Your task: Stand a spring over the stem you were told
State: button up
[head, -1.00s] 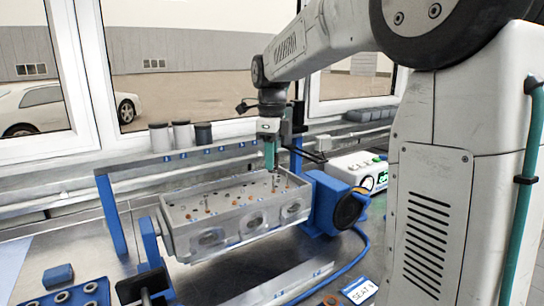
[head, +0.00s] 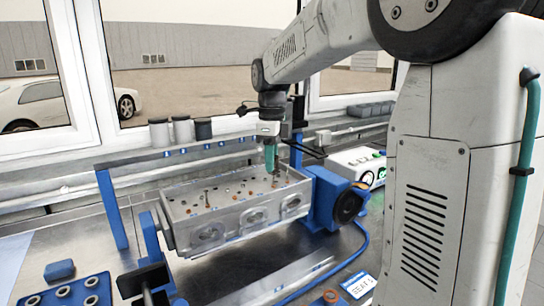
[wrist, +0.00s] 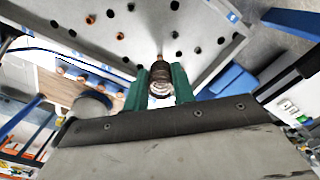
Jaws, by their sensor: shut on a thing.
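My gripper (head: 270,165) points down over the right part of the grey cylinder head (head: 225,221), which is held between blue stand ends. In the wrist view its two green fingers (wrist: 171,86) are shut on a dark coiled spring (wrist: 160,88). A thin brass-coloured tip (wrist: 159,57) shows just beyond the spring; whether the spring surrounds a stem is not clear. In the head view the spring is too small to make out. Another stem (head: 207,198) stands upright on the head's top, left of my gripper. Several holes and orange guides dot the top face.
A blue tray with rings (head: 78,292) lies at the lower left, and a "SEAT" card (head: 359,285) at the lower right. Dark-topped canisters (head: 181,130) stand by the window. A white box (head: 362,165) is at right.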

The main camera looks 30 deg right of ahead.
jog(key=shift+f, duration=1.9)
jog(key=o, duration=1)
jog(key=shift+o, duration=0.2)
